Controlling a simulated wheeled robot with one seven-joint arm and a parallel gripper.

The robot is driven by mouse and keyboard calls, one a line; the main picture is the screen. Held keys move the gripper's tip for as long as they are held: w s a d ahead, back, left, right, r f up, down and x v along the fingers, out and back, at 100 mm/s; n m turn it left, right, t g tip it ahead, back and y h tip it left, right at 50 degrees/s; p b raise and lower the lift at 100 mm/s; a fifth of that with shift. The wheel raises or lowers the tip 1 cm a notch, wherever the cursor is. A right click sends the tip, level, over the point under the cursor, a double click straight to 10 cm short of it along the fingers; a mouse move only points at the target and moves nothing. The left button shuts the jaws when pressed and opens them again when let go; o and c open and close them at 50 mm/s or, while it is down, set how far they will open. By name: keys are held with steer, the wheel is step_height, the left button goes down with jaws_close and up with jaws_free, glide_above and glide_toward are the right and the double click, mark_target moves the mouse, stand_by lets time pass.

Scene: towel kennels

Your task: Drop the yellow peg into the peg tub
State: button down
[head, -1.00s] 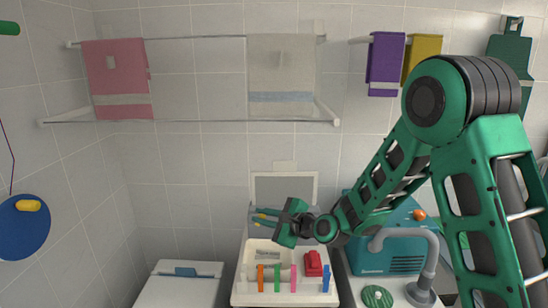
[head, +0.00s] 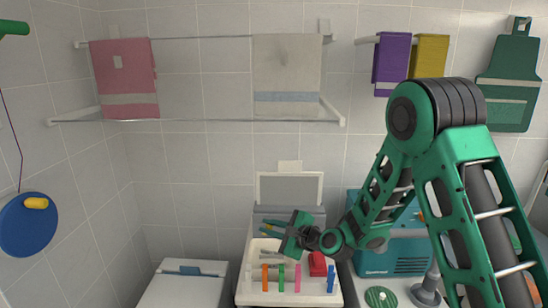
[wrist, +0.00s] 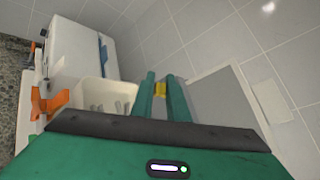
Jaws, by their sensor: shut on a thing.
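My gripper (head: 268,228) is shut on the small yellow peg (wrist: 160,89), which shows between the two green fingertips in the wrist view. In the head view the fingers point left, and the peg is hard to make out there. The cream peg tub (wrist: 90,92), with slots in its floor, lies left of the fingers in the wrist view. In the head view the tub (head: 254,250) is below the fingertips, and my gripper partly covers it. The peg is held above the tub's back part, apart from it.
Orange (head: 265,278), green, pink and blue pegs stand along the front of the white stand (head: 285,298). A red object (head: 317,264) sits at its right. A grey panel (head: 290,188) stands behind. A white lidded box (head: 182,288) is at left, a teal machine (head: 395,256) at right.

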steer(key=shift+f, duration=0.75)
steer(key=c, duration=1.6)
jaws_free()
steer(key=shift+c, duration=0.2)
steer(key=v, duration=1)
steer(key=shift+s+d+r, duration=0.2)
steer(key=shift+s, duration=0.05)
steer(key=shift+d, duration=0.1)
